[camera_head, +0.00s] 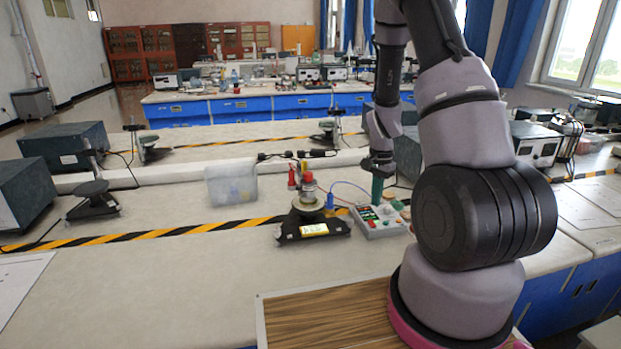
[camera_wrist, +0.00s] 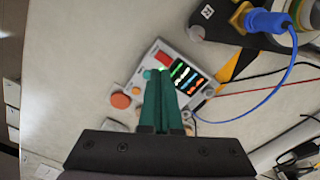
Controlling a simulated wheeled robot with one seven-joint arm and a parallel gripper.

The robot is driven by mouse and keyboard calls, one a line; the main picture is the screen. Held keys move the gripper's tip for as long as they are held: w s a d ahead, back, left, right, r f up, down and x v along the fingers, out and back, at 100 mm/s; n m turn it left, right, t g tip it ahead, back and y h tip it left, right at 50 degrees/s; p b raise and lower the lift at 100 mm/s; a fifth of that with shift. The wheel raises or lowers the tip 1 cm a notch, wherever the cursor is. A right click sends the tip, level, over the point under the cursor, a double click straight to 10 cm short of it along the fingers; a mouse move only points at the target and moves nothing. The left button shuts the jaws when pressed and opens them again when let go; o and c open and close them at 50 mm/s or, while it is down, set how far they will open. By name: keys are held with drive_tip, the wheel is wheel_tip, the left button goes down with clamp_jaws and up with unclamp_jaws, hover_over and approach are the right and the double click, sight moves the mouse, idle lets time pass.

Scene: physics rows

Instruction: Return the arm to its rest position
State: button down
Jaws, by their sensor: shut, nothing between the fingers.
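My gripper (camera_head: 377,192) points down with its green fingers shut and nothing between them. In the wrist view its fingertips (camera_wrist: 160,80) overlap a small light-grey control box (camera_wrist: 138,82) with a lit display and red buttons. In the head view the control box (camera_head: 368,230) sits on the bench right under the fingers. I cannot tell whether the fingertips touch it. My arm is stretched out over the bench and hides part of its right side.
A black-based instrument (camera_head: 312,229) stands left of the box, and a blue cable (camera_wrist: 283,82) runs from it. A clear plastic bin (camera_head: 231,184) stands farther left. Dark grey units (camera_head: 62,146) line the far left. The front left of the bench (camera_head: 150,290) is clear.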

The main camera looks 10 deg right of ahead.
drive_tip(key=s+a+r+n+t+y, duration=0.1)
drive_tip(key=a+r+n+t, duration=0.15)
drive_tip(key=r, duration=0.85)
drive_tip(key=s+a+r+n+t, duration=0.15)
drive_tip(key=a+r, duration=0.25)
drive_tip(key=r, duration=0.7)
drive_tip(key=s+a+r+n+t, duration=0.1)
drive_tip(key=s+a+r+n, duration=0.1)
drive_tip(key=s+r, duration=0.6)
drive_tip(key=s+a+r+n+t+y, duration=0.1)
drive_tip(key=s+a+r+t, duration=0.1)
drive_tip(key=s+a+r, duration=0.2)
drive_tip(key=s+r, duration=0.3)
drive_tip(key=s, duration=0.1)
drive_tip(key=shift+r+n, duration=0.35)
drive_tip(key=shift+n, duration=0.05)
